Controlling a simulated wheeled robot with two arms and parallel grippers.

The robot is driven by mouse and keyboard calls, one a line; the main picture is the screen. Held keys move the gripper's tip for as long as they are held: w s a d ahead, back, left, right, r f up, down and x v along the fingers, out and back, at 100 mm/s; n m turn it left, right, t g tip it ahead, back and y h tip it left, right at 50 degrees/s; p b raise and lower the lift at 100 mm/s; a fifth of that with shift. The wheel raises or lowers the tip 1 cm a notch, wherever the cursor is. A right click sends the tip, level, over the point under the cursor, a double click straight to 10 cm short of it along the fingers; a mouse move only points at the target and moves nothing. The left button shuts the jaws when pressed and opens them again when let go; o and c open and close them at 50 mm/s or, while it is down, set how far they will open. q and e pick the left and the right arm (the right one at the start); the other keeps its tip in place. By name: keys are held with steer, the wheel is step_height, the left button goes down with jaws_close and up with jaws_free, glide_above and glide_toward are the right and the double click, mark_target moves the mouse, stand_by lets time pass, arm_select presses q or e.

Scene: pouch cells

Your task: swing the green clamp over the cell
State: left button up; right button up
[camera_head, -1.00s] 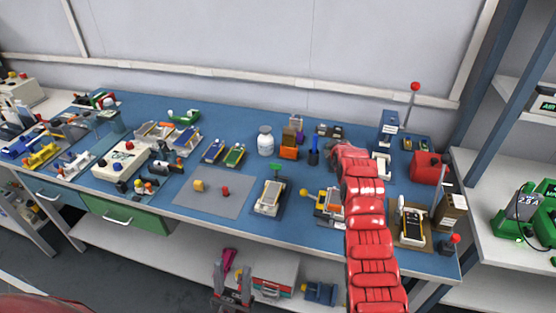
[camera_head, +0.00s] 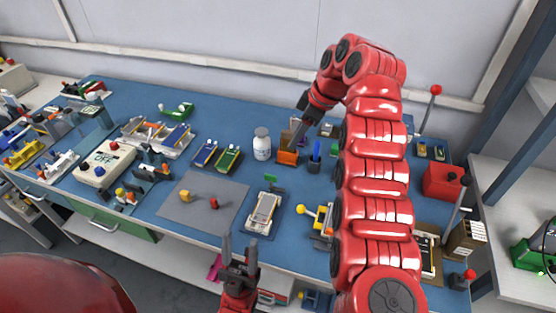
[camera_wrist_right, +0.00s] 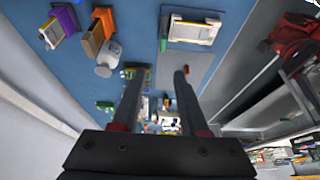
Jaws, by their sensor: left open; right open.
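The pale cell (camera_head: 264,207) lies in a small fixture near the front middle of the blue table. The green clamp (camera_head: 270,178) stands at the fixture's back edge, off the cell's face. In the right wrist view the cell (camera_wrist_right: 193,31) is at the top and the green clamp (camera_wrist_right: 163,45) is at its lower left corner. My right gripper (camera_head: 295,136) is open above the back of the table, near an orange block; its fingers (camera_wrist_right: 160,72) hold nothing. My left gripper (camera_head: 240,243) is open and empty, pointing up at the table's front edge.
A grey mat (camera_head: 203,203) with two small knobs lies left of the fixture. A white bottle (camera_head: 262,145), the orange block (camera_head: 287,158) and a blue pen cup (camera_head: 315,160) stand behind it. A yellow-knobbed device (camera_head: 316,215) is close on its right.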

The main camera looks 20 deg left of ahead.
steer(key=p, duration=0.3)
glide_toward(271, 175)
steer(key=x, duration=0.5)
steer(key=shift+s+a+f, duration=0.1)
steer(key=shift+a+f, duration=0.05)
steer(key=shift+f, duration=0.05)
steer(key=shift+a+f+b, duration=0.15)
steer(key=shift+f+b, duration=0.7)
steer(key=shift+b, duration=0.1)
steer(key=shift+a+f+b, duration=0.45)
steer(key=shift+f+b, duration=0.15)
jaws_close()
